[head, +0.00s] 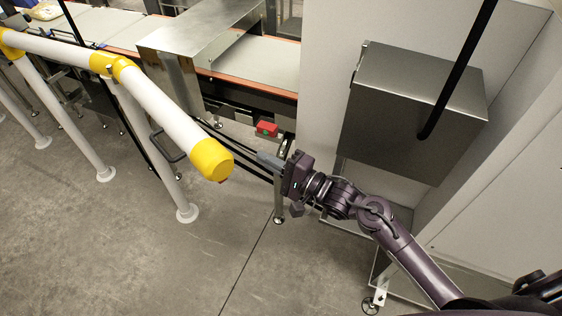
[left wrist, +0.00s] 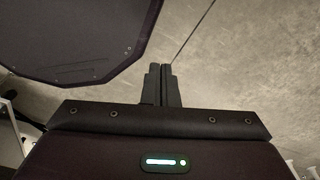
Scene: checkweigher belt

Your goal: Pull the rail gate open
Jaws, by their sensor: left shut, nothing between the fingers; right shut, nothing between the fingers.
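A white rail (head: 165,107) with yellow fittings runs from the upper left to a yellow end cap (head: 212,159). It stands on white posts with round floor flanges. A dark loop handle (head: 168,150) shows just below the rail, left of the end cap. I cannot tell clearly which part of the rail is the gate. My right gripper (head: 260,156) is shut and empty, to the right of the end cap and apart from it and the handle. My left gripper (left wrist: 162,68) shows only in the left wrist view, shut and empty above bare floor.
A conveyor belt (head: 262,62) with a steel hood (head: 195,40) lies behind the rail. A red box (head: 267,128) is on its frame near my right gripper. A steel cabinet (head: 415,110) stands at the right. The grey floor (head: 110,240) in front is clear.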

